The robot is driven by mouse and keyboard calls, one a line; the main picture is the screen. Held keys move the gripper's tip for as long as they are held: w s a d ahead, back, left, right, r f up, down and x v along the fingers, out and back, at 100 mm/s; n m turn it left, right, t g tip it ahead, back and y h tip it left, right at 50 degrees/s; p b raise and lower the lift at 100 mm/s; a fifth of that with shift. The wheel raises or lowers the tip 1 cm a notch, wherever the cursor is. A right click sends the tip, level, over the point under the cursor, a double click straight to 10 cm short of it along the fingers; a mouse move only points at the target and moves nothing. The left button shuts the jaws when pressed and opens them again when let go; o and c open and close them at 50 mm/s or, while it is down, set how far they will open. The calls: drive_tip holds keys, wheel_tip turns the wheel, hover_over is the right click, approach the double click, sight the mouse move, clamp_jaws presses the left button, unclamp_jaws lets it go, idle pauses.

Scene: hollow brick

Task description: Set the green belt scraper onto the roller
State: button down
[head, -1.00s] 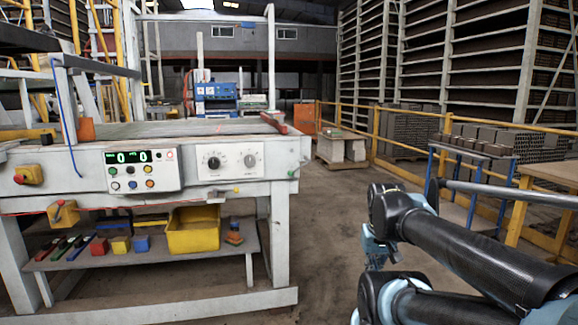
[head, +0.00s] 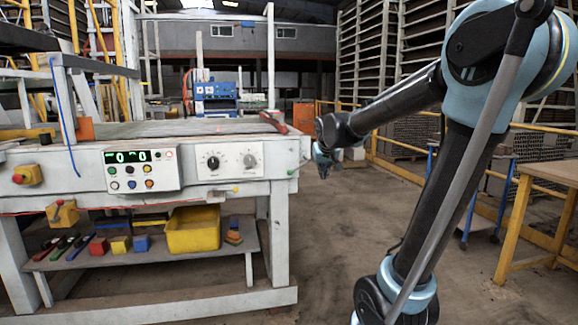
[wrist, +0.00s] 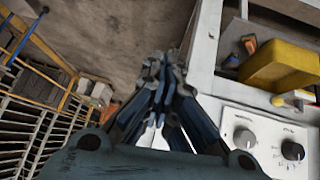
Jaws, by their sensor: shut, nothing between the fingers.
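Several long, narrow tools lie side by side at the left of the machine's lower shelf. One looks green (head: 63,247) and may be the belt scraper; it is small and I cannot tell for sure. I cannot clearly pick out the roller. My gripper (head: 322,170) hangs in the air just right of the machine's front right corner, well away from the green tool. In the wrist view my gripper (wrist: 163,80) has its fingers together, with nothing between them.
The machine (head: 250,188) has a front panel with dials and a button box (head: 141,170). A yellow bin (head: 193,232) and coloured blocks stand on its lower shelf (head: 200,257). A wooden table (head: 553,170) stands at the right.

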drive_tip(key=w+a+r+n+t+y, duration=0.1)
drive_tip(key=w+a+r, duration=0.3)
drive_tip(key=w+a, duration=0.9)
drive_tip(key=shift+t+y, duration=0.3)
drive_tip(key=shift+t, duration=0.3)
drive_tip(key=shift+x, duration=4.95)
